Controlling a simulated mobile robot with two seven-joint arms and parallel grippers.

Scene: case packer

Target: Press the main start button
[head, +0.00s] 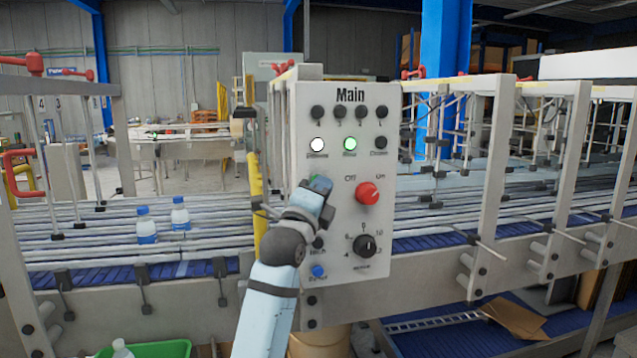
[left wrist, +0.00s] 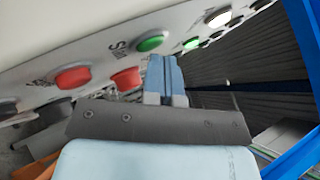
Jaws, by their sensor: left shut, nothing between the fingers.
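The control panel (head: 345,225) is a light grey upright plate headed "Main". My left gripper (head: 318,186) is in front of its left half, fingers shut and empty. In the left wrist view the shut blue fingers (left wrist: 164,66) point at the panel, with their tips just beside a green button (left wrist: 150,41). I cannot tell whether they touch it. In the head view the gripper mostly hides that button. A red button (left wrist: 127,79) shows beside the fingers. My right gripper is not in view.
The panel also has a red Off/On knob (head: 368,193), a black dial (head: 364,245), a blue button (head: 318,271), and lit white (head: 317,144) and green (head: 350,143) lamps. Conveyor rails run behind it, with two bottles (head: 147,225) at left. Grey frame posts (head: 494,170) stand at right.

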